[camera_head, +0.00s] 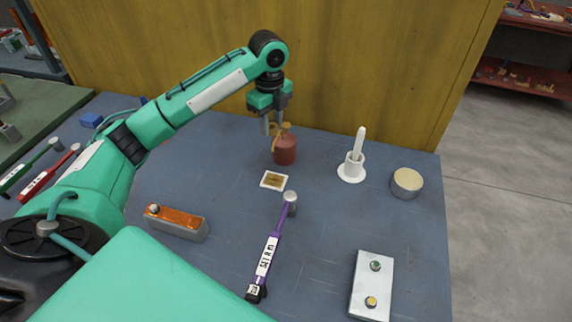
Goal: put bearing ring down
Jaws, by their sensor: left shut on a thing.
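My left gripper (272,129) points down near the back of the blue table, just in front of and left of a dark red jar (285,152). It is shut on a small tan piece (275,139), which I take to be the bearing ring; its shape is too small and partly covered to tell clearly. The piece is above the table, close to the jar, and I cannot tell whether they touch. A small white-framed square with a brown middle (274,181) lies in front of the jar. My right gripper is not in view.
A white post in a round holder (351,172) and a round tan-topped tin (406,184) stand at right. A purple-handled hammer (271,247), an orange-topped grey block (177,224) and a plate with two buttons (371,287) lie nearer. A wooden panel (360,65) closes the back.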

